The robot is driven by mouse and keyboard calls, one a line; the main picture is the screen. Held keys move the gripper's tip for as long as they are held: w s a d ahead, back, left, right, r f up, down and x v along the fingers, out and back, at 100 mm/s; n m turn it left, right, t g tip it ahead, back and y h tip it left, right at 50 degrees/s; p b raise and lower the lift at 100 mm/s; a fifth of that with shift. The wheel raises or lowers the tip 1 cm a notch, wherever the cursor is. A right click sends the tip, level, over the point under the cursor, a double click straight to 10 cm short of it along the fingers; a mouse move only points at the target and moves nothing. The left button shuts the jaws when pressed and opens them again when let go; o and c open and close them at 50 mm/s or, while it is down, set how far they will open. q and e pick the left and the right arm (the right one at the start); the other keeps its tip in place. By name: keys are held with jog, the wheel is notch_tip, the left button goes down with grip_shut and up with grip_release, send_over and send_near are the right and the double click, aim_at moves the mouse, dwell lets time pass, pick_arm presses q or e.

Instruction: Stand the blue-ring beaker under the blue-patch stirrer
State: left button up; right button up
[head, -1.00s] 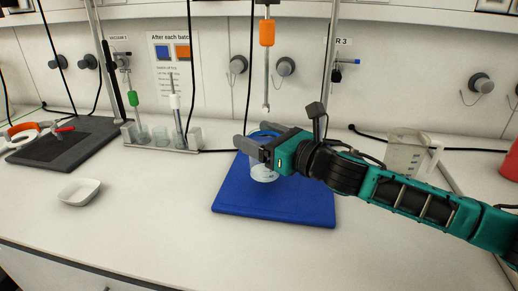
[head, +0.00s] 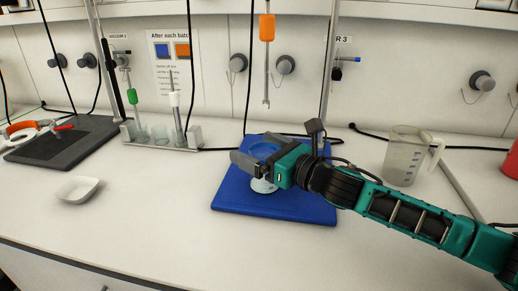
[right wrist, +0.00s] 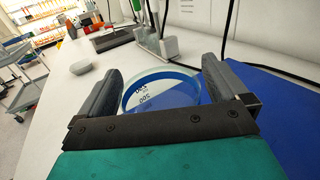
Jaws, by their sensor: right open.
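The blue-ring beaker (head: 263,185), clear with a blue band, stands upright on the blue mat (head: 310,207). In the right wrist view the beaker (right wrist: 160,93) sits between the two fingers of my right gripper (right wrist: 161,70). That gripper (head: 248,153) is open around the beaker in the head view, and its fingers and arm hide part of it. I see no stirrer with a blue patch. A stirrer with an orange patch (head: 267,28) hangs above and behind the mat. My left gripper is not in view.
A white dish (head: 78,190) and a dark pad (head: 70,140) lie left. A clear jug (head: 405,157) stands right. The front bench is clear.

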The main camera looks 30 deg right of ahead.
jog(key=shift+r, duration=0.25)
jog(key=shift+s+d+f, duration=0.2)
jog(key=shift+s+d, duration=0.1)
jog(key=shift+s, duration=0.25)
jog(key=b+v, duration=0.1)
jog(key=v, duration=0.6)
jog(key=shift+v, duration=1.85)
jog(key=shift+r, duration=0.1)
jog(key=shift+a, duration=0.1)
